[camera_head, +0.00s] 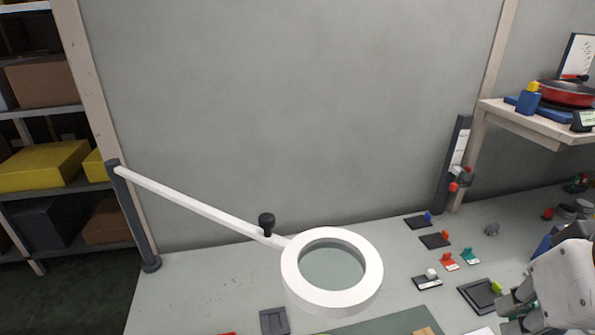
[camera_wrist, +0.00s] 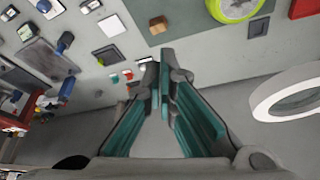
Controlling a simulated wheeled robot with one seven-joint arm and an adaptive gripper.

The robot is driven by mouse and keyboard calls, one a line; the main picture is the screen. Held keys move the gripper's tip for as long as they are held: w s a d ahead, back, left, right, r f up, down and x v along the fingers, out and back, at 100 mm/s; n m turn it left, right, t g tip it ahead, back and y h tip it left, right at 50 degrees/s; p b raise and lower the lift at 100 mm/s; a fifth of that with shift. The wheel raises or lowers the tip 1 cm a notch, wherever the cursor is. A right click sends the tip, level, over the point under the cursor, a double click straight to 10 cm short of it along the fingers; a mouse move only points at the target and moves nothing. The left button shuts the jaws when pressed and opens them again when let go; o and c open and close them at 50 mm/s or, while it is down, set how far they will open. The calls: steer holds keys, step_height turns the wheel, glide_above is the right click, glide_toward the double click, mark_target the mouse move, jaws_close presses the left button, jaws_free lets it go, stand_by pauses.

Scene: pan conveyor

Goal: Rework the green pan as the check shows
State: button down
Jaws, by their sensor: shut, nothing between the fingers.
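A yellow-green round rim, likely the green pan (camera_wrist: 236,8), is cut off by the top edge of the wrist view; its inside shows grey. Only a sliver of the same colour shows at the bottom edge of the head view. My gripper (camera_wrist: 165,62) has its teal-padded fingers together at the tips, with nothing seen between them. It is apart from the pan, which lies beyond the tips and to the right. In the head view my gripper (camera_head: 508,304) is at the lower right, partly cut off. No check reading is legible.
A white ring magnifier (camera_head: 291,279) on a long arm hangs over the table middle. Several dark plates with coloured tabs (camera_head: 418,222) stand right of it. A red pan (camera_head: 568,95) sits on a raised shelf (camera_head: 530,122). A green mat (camera_head: 395,322) lies in front.

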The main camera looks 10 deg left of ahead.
stand_by(0.4)
steer(key=c, duration=2.1)
jaws_free()
steer(key=shift+c, duration=0.2)
steer(key=o, duration=0.7)
steer(key=shift+w+a+r+n+p, duration=0.25)
steer(key=shift+w+a+r, duration=0.15)
steer(key=shift+r, duration=0.2)
steer(key=shift+w+a+r+n+p, duration=0.25)
steer(key=shift+a+r, duration=0.2)
steer(key=shift+r, duration=0.15)
step_height(320, 180, up, 13)
steer(key=n+g+y+p, duration=0.1)
steer(key=n+y+p, duration=0.2)
steer(key=n+p, duration=0.35)
glide_above(267, 217)
steer(key=s+d+b, duration=0.1)
steer(key=s+d, duration=0.3)
steer(key=n, duration=0.2)
steer(key=shift+m, duration=0.25)
steer(key=x, duration=1.3)
steer(key=shift+s+a+f, duration=0.15)
steer(key=shift+f, duration=0.15)
steer(key=shift+c, duration=0.4)
jaws_close()
